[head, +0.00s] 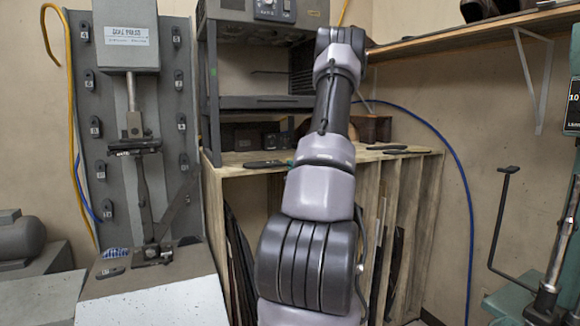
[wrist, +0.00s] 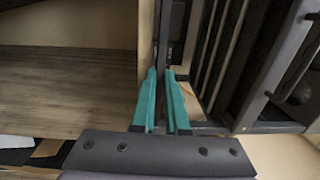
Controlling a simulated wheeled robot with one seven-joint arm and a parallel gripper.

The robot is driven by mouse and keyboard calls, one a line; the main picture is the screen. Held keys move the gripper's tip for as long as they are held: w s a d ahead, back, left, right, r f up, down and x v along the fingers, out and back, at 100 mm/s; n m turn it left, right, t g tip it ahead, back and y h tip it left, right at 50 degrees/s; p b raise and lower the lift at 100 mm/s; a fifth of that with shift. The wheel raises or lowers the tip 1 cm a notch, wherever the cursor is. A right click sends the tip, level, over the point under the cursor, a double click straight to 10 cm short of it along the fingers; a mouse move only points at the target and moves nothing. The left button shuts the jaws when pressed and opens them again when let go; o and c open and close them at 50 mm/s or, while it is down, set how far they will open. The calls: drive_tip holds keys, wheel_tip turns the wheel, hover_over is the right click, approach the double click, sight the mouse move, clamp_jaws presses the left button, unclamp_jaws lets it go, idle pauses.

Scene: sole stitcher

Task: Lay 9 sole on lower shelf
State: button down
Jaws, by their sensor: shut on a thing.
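A thin dark sole (head: 262,164) shows at the front of the wooden unit's top (head: 232,160), about level with it. I cannot read a number on it. The teal tips of my gripper (head: 291,163) show at its right end; my arm hides the rest of the gripper. In the wrist view the teal fingers of my gripper (wrist: 164,75) are closed on a narrow dark strip, seemingly the sole (wrist: 163,45) edge-on. I cannot tell whether the sole touches the wood. A grey shelf (head: 265,102) crosses the metal rack above.
More dark soles (head: 390,149) lie on the wooden top to the right. A grey board (head: 170,190) at left carries numbered dark soles around a press (head: 135,140). A rack post (head: 212,100) stands close by. A wall shelf (head: 460,36) is at upper right.

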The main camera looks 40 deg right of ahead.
idle(0.4)
drive_tip(key=c, duration=0.8)
unclamp_jaws()
drive_tip(key=shift+c, duration=0.2)
drive_tip(key=shift+f, duration=0.1)
drive_tip(key=v, duration=1)
drive_tip(key=shift+s, duration=0.4)
